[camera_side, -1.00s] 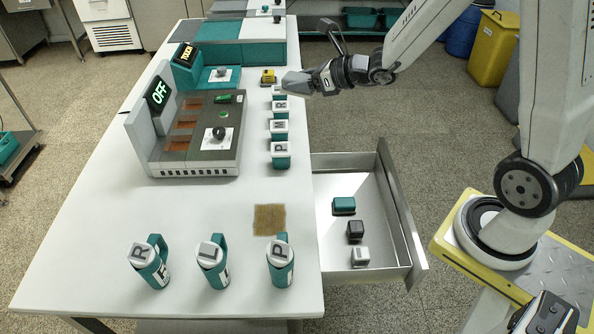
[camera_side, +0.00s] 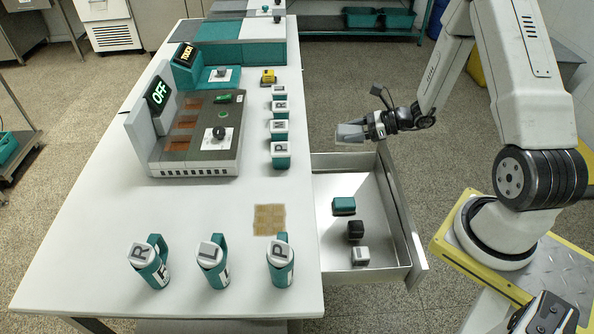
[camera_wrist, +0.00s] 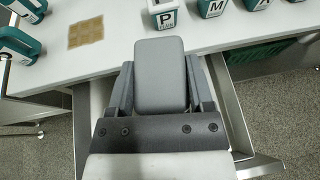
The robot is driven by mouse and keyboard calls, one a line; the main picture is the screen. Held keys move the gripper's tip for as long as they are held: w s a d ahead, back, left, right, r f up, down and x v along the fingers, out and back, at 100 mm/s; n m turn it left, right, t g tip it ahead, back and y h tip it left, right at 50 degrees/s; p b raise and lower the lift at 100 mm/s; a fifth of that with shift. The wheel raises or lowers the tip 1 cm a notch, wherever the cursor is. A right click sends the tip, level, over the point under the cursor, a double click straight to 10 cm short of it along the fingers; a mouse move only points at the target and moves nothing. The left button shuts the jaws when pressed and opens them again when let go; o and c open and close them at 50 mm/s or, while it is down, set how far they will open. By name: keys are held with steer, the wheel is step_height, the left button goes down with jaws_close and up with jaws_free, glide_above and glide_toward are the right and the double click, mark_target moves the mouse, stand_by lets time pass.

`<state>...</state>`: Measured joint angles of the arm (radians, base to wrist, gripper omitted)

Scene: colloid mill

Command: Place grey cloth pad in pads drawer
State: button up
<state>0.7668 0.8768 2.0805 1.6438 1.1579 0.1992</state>
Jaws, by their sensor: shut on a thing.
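My gripper (camera_side: 366,131) is shut on the grey cloth pad (camera_wrist: 160,75), which fills the space between its fingers in the wrist view. The pad (camera_side: 350,132) also shows at the gripper's tip in the side view, in the air near the far end of the open drawer. The drawer (camera_side: 335,236) is pulled out from the table's right side. Inside it lie a teal pad (camera_side: 344,206), a black pad (camera_side: 355,229) and a light grey pad (camera_side: 360,256). In the wrist view the gripper and pad hide much of the drawer.
The white table (camera_side: 90,215) stands left of the drawer. Several small lettered containers (camera_side: 280,149) line its right edge. Three lettered teal mugs (camera_side: 281,266) stand at the front, near a brown mat (camera_side: 269,219).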

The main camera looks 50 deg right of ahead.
steer(key=s+d+f+n+g+y, duration=0.1)
steer(key=s+d+f, duration=0.1)
steer(key=s+f, duration=0.45)
steer(key=w+d+f, duration=0.4)
steer(key=w+f, duration=0.5)
steer(key=w, duration=0.1)
steer(key=shift+w+d+f+n+y, duration=0.2)
steer(key=shift+w+n+y, duration=0.1)
steer(key=shift+w, duration=0.1)
stand_by(0.4)
steer(key=shift+w+d+f, duration=0.1)
steer(key=shift+w+f, duration=0.1)
steer(key=shift+f, duration=0.8)
steer(key=shift+w+d+f, duration=0.1)
steer(key=shift+w+f, duration=0.05)
steer(key=shift+f, duration=0.8)
steer(key=shift+a+f, duration=0.1)
steer(key=shift+f, duration=0.5)
steer(key=o, duration=1.2)
steer(key=shift+s, duration=0.1)
